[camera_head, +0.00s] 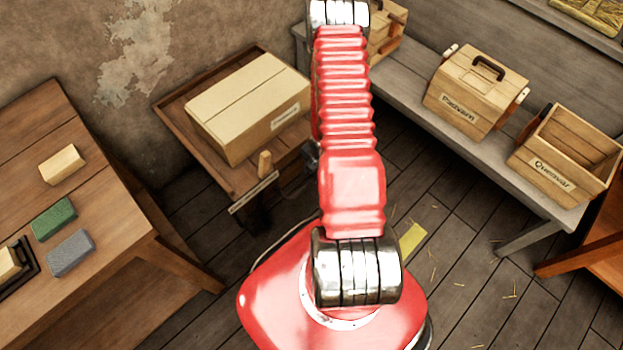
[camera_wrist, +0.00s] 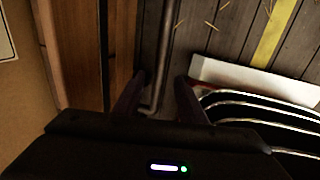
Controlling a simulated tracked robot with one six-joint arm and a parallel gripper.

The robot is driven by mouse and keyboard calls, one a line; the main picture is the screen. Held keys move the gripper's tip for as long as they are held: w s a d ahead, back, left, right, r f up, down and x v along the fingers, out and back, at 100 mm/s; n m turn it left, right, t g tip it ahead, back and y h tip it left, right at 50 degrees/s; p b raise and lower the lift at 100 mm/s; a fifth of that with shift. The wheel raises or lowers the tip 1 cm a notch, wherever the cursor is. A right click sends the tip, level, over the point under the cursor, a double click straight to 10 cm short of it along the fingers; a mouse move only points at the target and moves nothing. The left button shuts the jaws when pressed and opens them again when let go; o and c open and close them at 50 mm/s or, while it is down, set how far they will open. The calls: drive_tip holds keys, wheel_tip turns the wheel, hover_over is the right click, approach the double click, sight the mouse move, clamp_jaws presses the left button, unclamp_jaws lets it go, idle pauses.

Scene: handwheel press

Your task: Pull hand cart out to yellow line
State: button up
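The hand cart (camera_head: 178,112) is a low brown wooden platform by the wall, carrying a cardboard box (camera_head: 250,100). Its wooden edge (camera_wrist: 120,45) shows at left in the wrist view. A dark metal bar (camera_wrist: 167,50), apparently the cart's handle, runs down the wrist view and bends near my fingertips. My gripper (camera_wrist: 157,95) is open, with a finger on either side of the bar's bent end; I cannot tell whether they touch it. In the head view my red arm mostly hides the gripper. The yellow line (camera_head: 412,238) lies on the floor right of my arm, also in the wrist view (camera_wrist: 276,35).
A wooden table (camera_head: 110,215) with several small blocks stands at left. A grey bench (camera_head: 430,120) with wooden crates runs along the right wall. An orange-brown wooden piece (camera_head: 590,245) is at the right edge. Plank floor with straw bits is open around the yellow line.

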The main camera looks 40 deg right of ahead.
sight(311, 181)
drive_tip(key=shift+w+f, duration=0.2)
drive_tip(key=shift+f, duration=0.8)
drive_tip(key=shift+w+f, duration=0.2)
drive_tip(key=shift+f, duration=0.75)
drive_tip(key=shift+w+f, duration=0.2)
drive_tip(key=shift+f, duration=0.8)
drive_tip(key=shift+c, duration=0.5)
clamp_jaws()
drive_tip(key=shift+d, duration=0.1)
